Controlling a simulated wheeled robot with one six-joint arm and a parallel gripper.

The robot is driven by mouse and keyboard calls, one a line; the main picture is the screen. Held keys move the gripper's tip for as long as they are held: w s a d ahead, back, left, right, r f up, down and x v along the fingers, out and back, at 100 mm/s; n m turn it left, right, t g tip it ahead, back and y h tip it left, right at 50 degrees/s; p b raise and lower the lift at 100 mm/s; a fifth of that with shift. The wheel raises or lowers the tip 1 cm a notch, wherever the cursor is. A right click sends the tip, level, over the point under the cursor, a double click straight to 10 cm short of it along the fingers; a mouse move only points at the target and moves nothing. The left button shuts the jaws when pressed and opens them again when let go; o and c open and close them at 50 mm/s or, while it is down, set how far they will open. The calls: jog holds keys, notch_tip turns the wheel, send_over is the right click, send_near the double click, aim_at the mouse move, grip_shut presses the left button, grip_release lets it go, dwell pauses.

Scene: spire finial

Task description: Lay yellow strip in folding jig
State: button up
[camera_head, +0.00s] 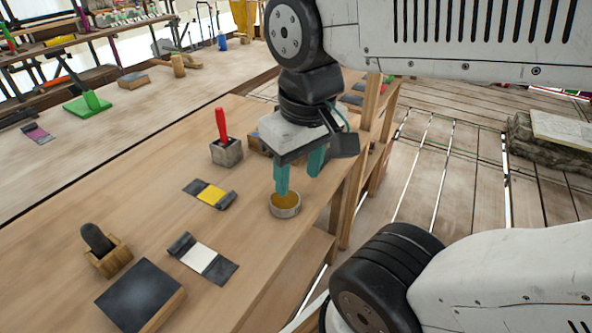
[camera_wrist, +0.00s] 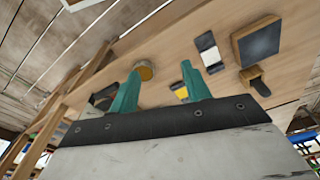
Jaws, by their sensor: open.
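A yellow strip (camera_head: 212,194) with dark grey pieces at both ends lies flat on the wooden bench. It also shows in the wrist view (camera_wrist: 180,91), partly hidden by a finger. My gripper (camera_head: 299,182) is open and empty, its teal fingers pointing down above the bench near a round tin with a yellow inside (camera_head: 285,205), to the right of the yellow strip. The tin also shows in the wrist view (camera_wrist: 146,70). I cannot tell for sure which thing is the folding jig.
A white strip with dark ends (camera_head: 200,257), a dark-topped block (camera_head: 139,296) and a wooden holder with a dark handle (camera_head: 108,256) stand nearer on the bench. A grey block with a red handle (camera_head: 225,150) is behind the yellow strip. The bench's right edge is close to the tin.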

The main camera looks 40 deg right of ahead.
jog(key=m+g, duration=0.1)
jog(key=m, duration=1.2)
send_over(226, 197)
notch_tip(226, 197, down, 16)
jog(key=shift+w+f, duration=0.15)
jog(key=shift+w+m, duration=0.15)
jog(key=shift+m, duration=0.25)
jog(key=shift+f, duration=0.6)
jog(key=f, duration=0.6)
jog(key=shift+s+f, duration=0.3)
jog(key=shift+f, duration=0.05)
grip_shut()
